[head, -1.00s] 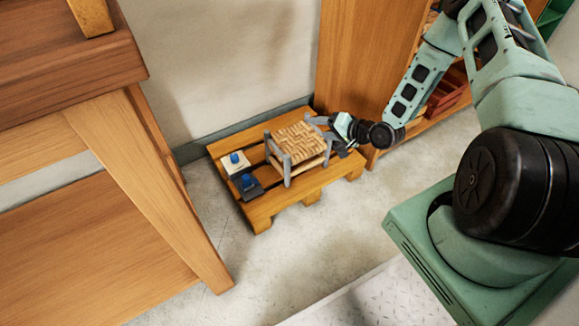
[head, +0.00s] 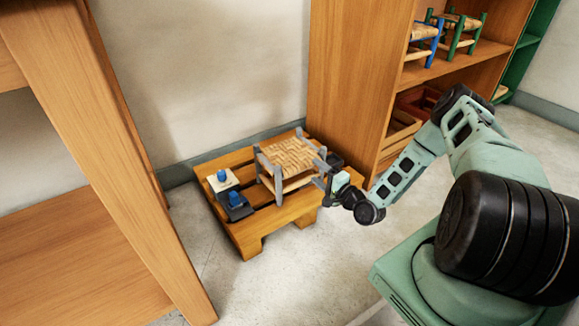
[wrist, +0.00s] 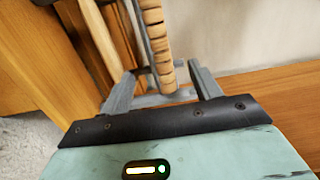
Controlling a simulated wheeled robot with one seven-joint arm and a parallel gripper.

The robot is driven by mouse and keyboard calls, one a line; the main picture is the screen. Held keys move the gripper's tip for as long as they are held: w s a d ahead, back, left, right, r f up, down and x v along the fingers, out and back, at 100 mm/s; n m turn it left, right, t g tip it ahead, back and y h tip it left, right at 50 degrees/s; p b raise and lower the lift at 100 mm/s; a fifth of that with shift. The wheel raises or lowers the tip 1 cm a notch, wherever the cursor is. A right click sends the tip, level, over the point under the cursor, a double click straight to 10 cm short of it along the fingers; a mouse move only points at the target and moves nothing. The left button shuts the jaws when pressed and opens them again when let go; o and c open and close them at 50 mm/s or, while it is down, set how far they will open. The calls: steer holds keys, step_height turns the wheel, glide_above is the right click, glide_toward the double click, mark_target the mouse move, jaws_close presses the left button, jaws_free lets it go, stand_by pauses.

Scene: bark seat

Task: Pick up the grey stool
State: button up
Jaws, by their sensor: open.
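The grey stool (head: 289,157), with grey posts and a woven straw seat, stands upright on a wooden pallet (head: 245,238) in the head view. My gripper (head: 323,178) is at the stool's right side, close to its right-hand posts. In the wrist view the two grey fingers (wrist: 160,72) are spread apart, with the woven seat edge (wrist: 153,38) and a grey rail running between them. I cannot tell whether either finger touches the stool. The stool's lower right part is partly hidden by my gripper in the head view.
A white block (head: 222,181) and a dark block (head: 236,206), each with a blue top, sit left of the stool. A wooden shelf (head: 350,90) stands behind, holding a blue stool (head: 424,36), a green stool (head: 461,32) and crates.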

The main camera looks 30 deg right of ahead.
mark_target(310, 167)
steer(key=w, duration=0.1)
steer(key=w+b, duration=0.1)
steer(key=w, duration=0.2)
steer(key=shift+a, duration=0.25)
steer(key=w+b, duration=0.2)
steer(key=w, duration=0.1)
steer(key=w+b, duration=0.1)
steer(key=b, duration=0.1)
steer(key=shift+w+a, duration=0.2)
steer(key=shift+a, duration=0.2)
steer(key=shift+w+r, duration=0.15)
steer(key=shift+w, duration=0.1)
steer(key=shift+c, duration=0.3)
steer(key=c, duration=1.3)
steer(key=shift+r, duration=0.15)
